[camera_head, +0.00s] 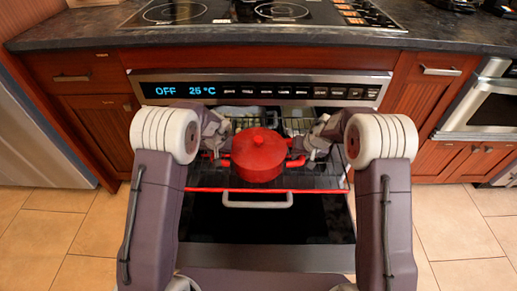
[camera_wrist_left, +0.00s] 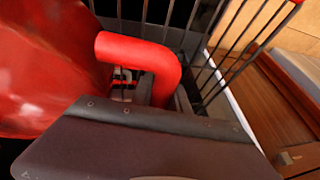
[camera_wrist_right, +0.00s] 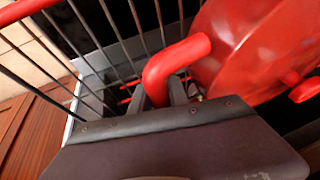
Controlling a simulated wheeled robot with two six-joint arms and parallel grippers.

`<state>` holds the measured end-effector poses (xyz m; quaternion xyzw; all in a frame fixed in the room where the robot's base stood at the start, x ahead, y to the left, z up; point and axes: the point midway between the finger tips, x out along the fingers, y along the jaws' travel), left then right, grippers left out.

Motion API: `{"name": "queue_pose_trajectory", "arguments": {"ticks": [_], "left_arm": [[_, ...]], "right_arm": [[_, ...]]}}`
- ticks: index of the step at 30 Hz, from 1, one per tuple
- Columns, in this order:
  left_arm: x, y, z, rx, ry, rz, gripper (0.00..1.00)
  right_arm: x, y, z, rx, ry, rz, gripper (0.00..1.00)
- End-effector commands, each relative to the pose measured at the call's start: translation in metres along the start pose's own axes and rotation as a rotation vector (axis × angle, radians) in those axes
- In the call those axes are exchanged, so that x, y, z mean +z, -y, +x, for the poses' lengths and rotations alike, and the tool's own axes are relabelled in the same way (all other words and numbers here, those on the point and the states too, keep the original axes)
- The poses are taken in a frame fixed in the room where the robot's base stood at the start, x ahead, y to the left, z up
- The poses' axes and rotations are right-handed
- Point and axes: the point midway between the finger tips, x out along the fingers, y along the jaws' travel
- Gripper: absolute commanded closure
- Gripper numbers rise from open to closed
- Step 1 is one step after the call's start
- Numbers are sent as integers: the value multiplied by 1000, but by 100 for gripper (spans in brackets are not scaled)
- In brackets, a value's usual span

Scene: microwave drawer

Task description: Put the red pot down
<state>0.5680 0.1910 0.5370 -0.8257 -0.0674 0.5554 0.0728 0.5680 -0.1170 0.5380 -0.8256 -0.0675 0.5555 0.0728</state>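The red pot (camera_head: 258,157), with its lid on, is over the wire rack (camera_head: 310,181) of the pulled-out oven drawer. I cannot tell whether its base touches the rack. My left gripper (camera_head: 220,150) is at the pot's left handle; in the left wrist view this handle (camera_wrist_left: 140,55) runs down between my fingers. My right gripper (camera_head: 305,152) is at the right handle; in the right wrist view that handle (camera_wrist_right: 175,66) also runs down between my fingers. Both grippers look shut on the handles, though the fingertips are partly hidden.
The open drawer's front has a pale handle (camera_head: 257,201) and a red front bar (camera_head: 220,190) on the rack. The control panel (camera_head: 260,90) reads OFF, 25 °C. A stove top (camera_head: 225,14) lies on the counter above. Wooden cabinets (camera_head: 100,125) flank the oven.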

Motion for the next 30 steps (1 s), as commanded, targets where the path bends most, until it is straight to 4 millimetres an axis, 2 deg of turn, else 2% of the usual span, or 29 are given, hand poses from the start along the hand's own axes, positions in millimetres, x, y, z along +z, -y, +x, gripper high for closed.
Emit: {"name": "queue_pose_trajectory", "arguments": {"ticks": [1,2,3,19,23,30], "left_arm": [[0,0,0,0,0,-1,68],[0,0,0,0,0,-1,60],[0,0,0,0,0,-1,58],[-1,0,-5,0,-1,0,58],[-2,0,-30,0,-4,0,58],[-1,0,-91,1,-4,-1,58]], "right_arm": [[0,0,0,0,0,0,68],[0,0,0,0,0,0,60],[0,0,0,0,0,0,58],[0,0,0,0,0,0,58],[0,0,0,0,0,0,58],[0,0,0,0,0,0,58]]}}
